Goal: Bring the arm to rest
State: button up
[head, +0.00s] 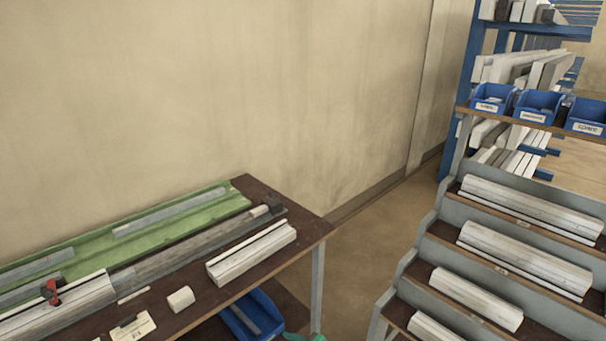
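My arm and my gripper do not show in the head view, so their pose and whether the gripper holds anything cannot be seen. The dark-topped bench (312,226) stands at the lower left. On it a long grey clamp rail (190,252) runs diagonally, with a small red-and-black clamp (50,291) on a pale profile at its left end. A white profile piece (250,252) lies near the bench's front right edge. A short white offcut (180,299) lies to its left.
A green tray (190,222) with grey strips lies at the back of the bench. A blue bin (250,314) sits below. A stepped rack (440,215) with white profiles stands right, blue bins (538,105) above. Open floor (370,240) separates bench and rack.

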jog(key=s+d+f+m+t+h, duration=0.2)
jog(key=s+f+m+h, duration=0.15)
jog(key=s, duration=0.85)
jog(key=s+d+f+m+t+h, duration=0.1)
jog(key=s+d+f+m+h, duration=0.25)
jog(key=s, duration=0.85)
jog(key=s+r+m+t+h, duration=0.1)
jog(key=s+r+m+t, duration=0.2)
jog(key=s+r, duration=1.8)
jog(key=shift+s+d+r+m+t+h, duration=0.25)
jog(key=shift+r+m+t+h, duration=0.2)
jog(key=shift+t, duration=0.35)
